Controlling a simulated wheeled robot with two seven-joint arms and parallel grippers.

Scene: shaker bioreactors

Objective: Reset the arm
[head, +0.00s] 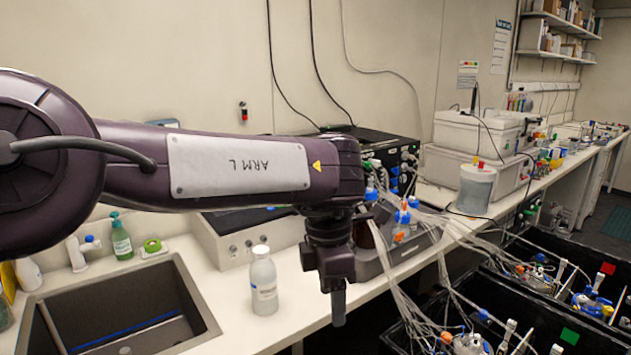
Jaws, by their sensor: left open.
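My left arm (240,165), marked "ARM L", reaches in from the left across the middle of the head view, above the counter. My left gripper (338,305) points down from its end, in front of the counter's front edge. It is open, though it is seen edge-on and only one finger shows clearly. I see nothing held in it. A white bottle (264,283) with a label stands upright on the counter to its left, apart from it. My right gripper is not in view.
A sink (205,300) is at lower left, with a green soap bottle (121,238) behind it. A grey shaker (225,243) stands behind the arm. Black bins (540,318) with tubed vessels fill the lower right. Many loose tubes (445,240) hang right of the gripper.

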